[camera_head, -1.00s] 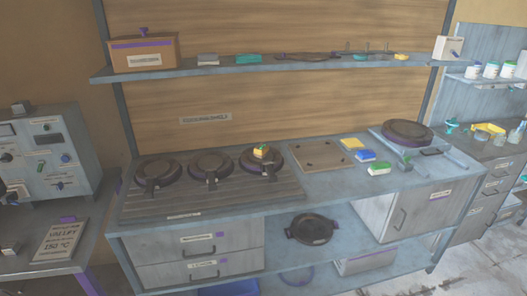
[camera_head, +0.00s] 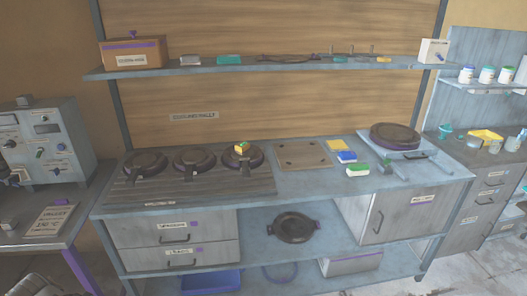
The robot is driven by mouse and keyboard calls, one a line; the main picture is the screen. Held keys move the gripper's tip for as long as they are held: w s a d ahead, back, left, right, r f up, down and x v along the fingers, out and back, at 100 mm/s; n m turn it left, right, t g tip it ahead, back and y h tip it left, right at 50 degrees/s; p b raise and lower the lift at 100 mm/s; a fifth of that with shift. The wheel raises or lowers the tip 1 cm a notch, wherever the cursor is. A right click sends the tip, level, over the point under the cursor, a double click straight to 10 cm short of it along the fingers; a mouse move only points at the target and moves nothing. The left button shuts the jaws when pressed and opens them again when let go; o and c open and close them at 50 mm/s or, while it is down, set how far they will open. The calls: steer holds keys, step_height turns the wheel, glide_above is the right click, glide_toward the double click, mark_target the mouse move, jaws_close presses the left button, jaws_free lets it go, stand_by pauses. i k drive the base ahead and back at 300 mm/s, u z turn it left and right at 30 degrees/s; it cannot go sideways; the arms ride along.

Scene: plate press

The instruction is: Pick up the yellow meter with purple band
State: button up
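A small yellow boxy thing (camera_head: 242,148) with a green and orange top sits on the rightmost of three dark pans on the counter. It may be the meter, but it is too small to make out a purple band. Other yellow things are a flat piece (camera_head: 338,145) on the counter, a small piece (camera_head: 384,59) on the shelf and a tray-like thing (camera_head: 486,134) at the far right; no purple band shows on them. My gripper is not in view.
The pans (camera_head: 194,161) stand on a ribbed plate on the counter (camera_head: 300,186). A brown board (camera_head: 303,154), a blue block (camera_head: 346,157), a green-white block (camera_head: 357,170) and a big pan (camera_head: 395,136) lie to the right. A shelf (camera_head: 210,68) runs above. A machine (camera_head: 45,140) stands left.

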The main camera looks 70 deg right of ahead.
mark_target(243, 147)
steer(key=k, duration=1.55)
steer(key=z, duration=1.55)
steer(key=i, duration=1)
steer(key=u, duration=0.05)
